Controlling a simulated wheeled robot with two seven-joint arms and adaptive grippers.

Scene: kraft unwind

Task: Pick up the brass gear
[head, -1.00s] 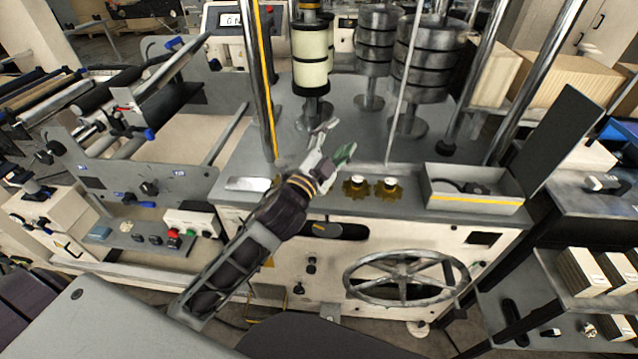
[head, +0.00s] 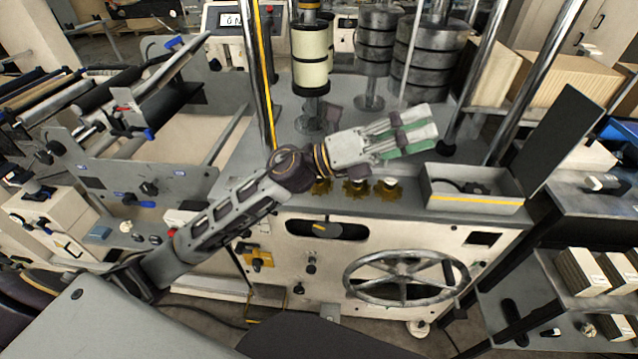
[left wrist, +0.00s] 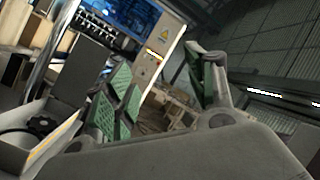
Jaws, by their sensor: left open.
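Several brass-coloured gears stand in a row at the front edge of the grey machine top: a left gear (head: 321,188), a middle gear (head: 354,188) and a right gear (head: 389,191). The middle and right ones have pale hubs on top. My left gripper (head: 415,131), with green finger pads, is open and empty. It appears above and behind the gears, with its fingers pointing right. My left wrist partly overlaps the left and middle gears. In the left wrist view my left gripper (left wrist: 163,88) shows its fingers spread apart, with no brass gear between them.
Upright metal posts, a cream roll (head: 310,55) and stacked grey discs (head: 432,65) stand behind. A handwheel (head: 405,278) is below the front edge.

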